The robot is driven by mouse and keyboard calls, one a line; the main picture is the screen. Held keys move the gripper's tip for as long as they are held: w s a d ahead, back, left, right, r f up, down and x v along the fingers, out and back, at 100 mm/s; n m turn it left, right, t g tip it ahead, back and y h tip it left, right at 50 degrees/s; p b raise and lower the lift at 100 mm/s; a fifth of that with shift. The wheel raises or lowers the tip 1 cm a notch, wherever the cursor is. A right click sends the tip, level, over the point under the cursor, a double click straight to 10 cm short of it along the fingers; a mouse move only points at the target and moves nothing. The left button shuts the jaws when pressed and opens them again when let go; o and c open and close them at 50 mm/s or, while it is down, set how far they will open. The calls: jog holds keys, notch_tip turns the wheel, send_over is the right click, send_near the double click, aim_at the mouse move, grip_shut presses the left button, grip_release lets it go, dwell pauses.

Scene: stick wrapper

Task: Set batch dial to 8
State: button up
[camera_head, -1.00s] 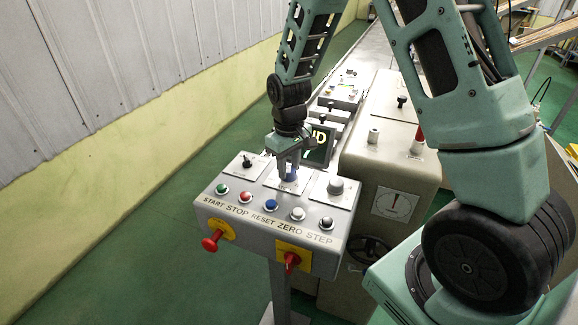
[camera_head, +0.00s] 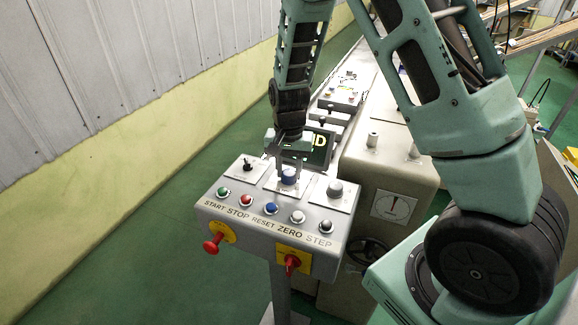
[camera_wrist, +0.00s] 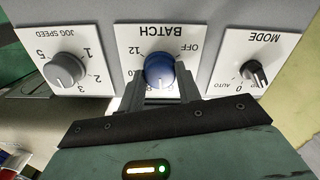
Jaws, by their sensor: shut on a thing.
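The blue batch dial (camera_head: 289,176) stands on a white plate at the back middle of the grey control box. In the wrist view the dial (camera_wrist: 160,71) sits under the upside-down word BATCH. OFF and 12 show on its plate; other marks are partly hidden by my fingers. My gripper (camera_wrist: 161,86) is shut on the dial, with a finger at either side. In the head view my gripper (camera_head: 288,172) reaches down to it from behind.
In the wrist view the grey jog speed knob (camera_wrist: 66,70) is left of the dial and the black mode switch (camera_wrist: 257,73) is right. Several push buttons, including a blue one (camera_head: 271,208), line the box's front. Two red knobs, one here (camera_head: 213,243), stick out below.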

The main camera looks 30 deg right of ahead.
aim_at(289, 172)
jog(key=m+p, duration=0.2)
jog(key=m, duration=0.3)
jog(key=shift+w+r, duration=0.1)
jog(key=shift+m, duration=0.4)
jog(key=o, duration=1)
jog(key=shift+c, duration=0.2)
notch_tip(289, 172, up, 17)
jog(key=b, duration=0.2)
jog(key=shift+r, duration=0.15)
